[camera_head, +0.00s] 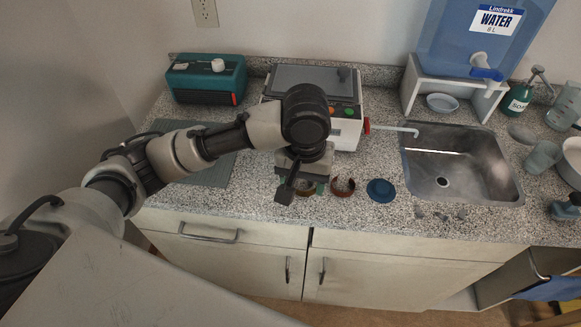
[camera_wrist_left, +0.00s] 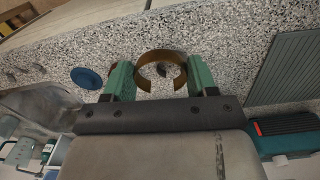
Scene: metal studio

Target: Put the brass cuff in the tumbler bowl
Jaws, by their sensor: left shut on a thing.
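The brass cuff (camera_wrist_left: 151,57), an open ring, is between the green fingers of my left gripper (camera_wrist_left: 160,76) in the left wrist view. The gripper is shut on it, close over the speckled counter; whether the cuff is lifted is unclear. In the head view my left gripper (camera_head: 303,189) is at the counter's front, partly covering the brass cuff (camera_head: 305,190). A reddish cuff (camera_head: 343,188) lies just right of it. I cannot tell for sure which thing is the tumbler bowl; a white dish (camera_head: 442,103) stands below the water container. My right gripper is not in view.
A white machine (camera_head: 346,133) with a grey top stands behind my gripper. A teal box (camera_head: 207,79) and grey ribbed mat (camera_head: 212,172) are left. Soap and cups crowd the right.

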